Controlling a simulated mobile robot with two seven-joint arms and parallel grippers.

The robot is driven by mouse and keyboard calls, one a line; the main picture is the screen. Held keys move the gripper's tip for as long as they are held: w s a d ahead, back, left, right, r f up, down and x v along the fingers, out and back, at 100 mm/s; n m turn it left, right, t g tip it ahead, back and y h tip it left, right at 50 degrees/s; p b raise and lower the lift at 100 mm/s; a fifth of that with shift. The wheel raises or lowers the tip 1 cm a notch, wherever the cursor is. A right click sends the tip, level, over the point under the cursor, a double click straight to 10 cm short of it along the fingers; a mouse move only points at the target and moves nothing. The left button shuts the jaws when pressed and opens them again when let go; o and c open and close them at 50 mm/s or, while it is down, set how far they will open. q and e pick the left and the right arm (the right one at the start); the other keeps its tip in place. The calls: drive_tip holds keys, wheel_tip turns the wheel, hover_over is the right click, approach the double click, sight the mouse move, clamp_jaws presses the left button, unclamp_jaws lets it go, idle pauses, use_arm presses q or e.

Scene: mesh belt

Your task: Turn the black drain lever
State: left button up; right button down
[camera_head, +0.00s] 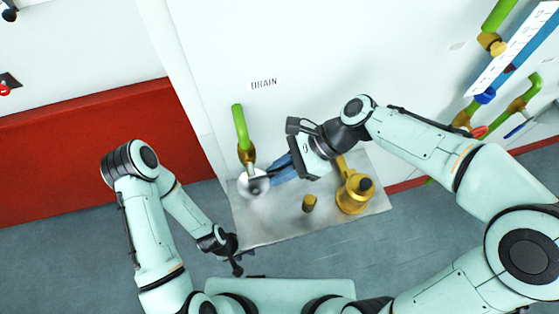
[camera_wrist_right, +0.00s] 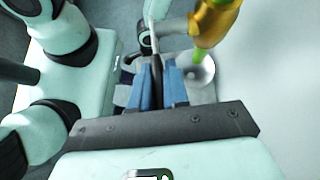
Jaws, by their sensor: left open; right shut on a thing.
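The green drain pipe (camera_head: 240,128) comes down the white wall under a DRAIN label, with a brass valve (camera_head: 247,156) at its lower end. My right gripper (camera_head: 277,171) is beside this valve, its blue fingers pointing left. In the right wrist view, the fingers (camera_wrist_right: 160,86) are shut on a thin dark bar, the black lever (camera_wrist_right: 157,62). The brass fitting (camera_wrist_right: 211,22) with its green tip is just beyond them. In the head view, the fingers and gripper hide most of the lever. My left gripper (camera_head: 237,265) is open and empty, low in front of the plate.
A pale round bowl (camera_head: 247,190) sits below the valve on a grey metal plate (camera_head: 270,232). A brass can (camera_head: 354,194) and a small brass cup (camera_head: 309,203) stand to its right. A red panel (camera_head: 90,135) is at left; several pipes and valves are at far right.

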idle(0.3)
drive_tip(key=c, duration=1.2)
unclamp_jaws()
use_arm(q)
drive_tip(key=shift+w+r+p, duration=0.7)
drive_tip(key=shift+w+r, duration=0.25)
drive_tip(key=shift+w, duration=0.15)
use_arm(e)
drive_tip(key=v, duration=1.3)
drive_tip(key=shift+d, duration=0.15)
drive_tip(key=shift+w+r, duration=0.1)
drive_tip(key=shift+r, duration=0.05)
